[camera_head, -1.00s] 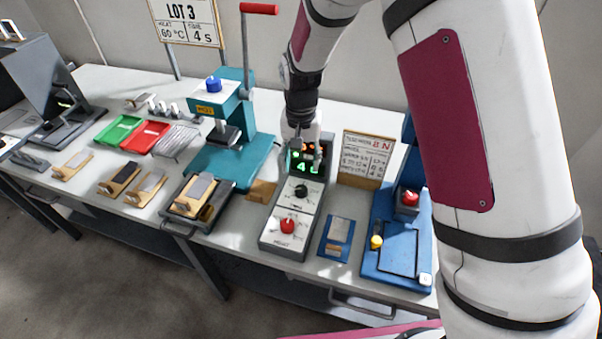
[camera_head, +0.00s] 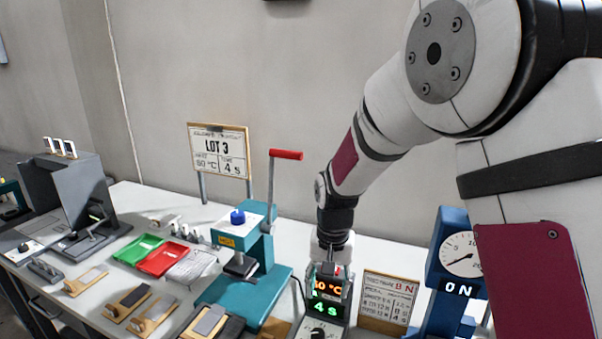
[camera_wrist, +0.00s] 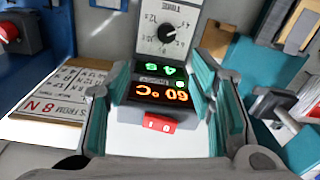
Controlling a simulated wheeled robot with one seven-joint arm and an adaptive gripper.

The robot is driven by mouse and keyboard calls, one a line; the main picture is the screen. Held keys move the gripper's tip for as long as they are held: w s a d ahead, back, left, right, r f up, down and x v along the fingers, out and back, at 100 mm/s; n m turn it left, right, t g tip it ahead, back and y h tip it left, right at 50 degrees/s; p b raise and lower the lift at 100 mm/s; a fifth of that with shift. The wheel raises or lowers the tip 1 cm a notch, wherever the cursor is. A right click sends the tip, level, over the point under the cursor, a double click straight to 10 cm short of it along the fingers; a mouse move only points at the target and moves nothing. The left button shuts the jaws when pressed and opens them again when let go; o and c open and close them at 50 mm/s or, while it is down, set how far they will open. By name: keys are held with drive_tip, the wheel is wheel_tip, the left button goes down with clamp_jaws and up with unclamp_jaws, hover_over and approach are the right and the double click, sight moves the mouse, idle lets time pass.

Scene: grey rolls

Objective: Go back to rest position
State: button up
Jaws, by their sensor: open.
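My gripper (camera_head: 332,250) hangs at the end of my arm, above the grey controller box (camera_head: 322,328) in the head view. The box's display (camera_head: 330,298) reads 60 °C and 4 s. In the wrist view my gripper (camera_wrist: 165,110) is open, its two teal-padded fingers apart with nothing held between them. Beyond the fingers lie the box's lit display (camera_wrist: 160,92), a red switch (camera_wrist: 158,122) and a dial (camera_wrist: 167,33). Whether the fingers touch the box I cannot tell.
Left of the box stands a teal press (camera_head: 245,245) with a red-handled lever (camera_head: 285,155). Right are a small sign (camera_head: 388,298) and a blue gauge stand (camera_head: 455,265). Green (camera_head: 137,249) and red (camera_head: 161,259) trays lie further left.

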drive_tip(key=s+d+r+t, duration=0.1)
drive_tip(key=s+d+r, duration=0.2)
drive_tip(key=s+r, duration=0.15)
drive_tip(key=s+d+r+n+t, duration=0.1)
drive_tip(key=s+d+r, duration=0.15)
drive_tip(key=r, duration=0.35)
drive_tip(key=s+d+r, duration=0.2)
drive_tip(key=s+r, duration=0.2)
drive_tip(key=r, duration=0.2)
drive_tip(key=s+d+r+t, duration=0.1)
drive_tip(key=s+d+r, duration=0.1)
drive_tip(key=s, duration=0.5)
drive_tip(key=s+d+r+n+t, duration=0.1)
drive_tip(key=s+d, duration=0.2)
drive_tip(key=s, duration=0.4)
drive_tip(key=shift+s+d+r+t, duration=0.15)
drive_tip(key=shift+r+t, duration=0.25)
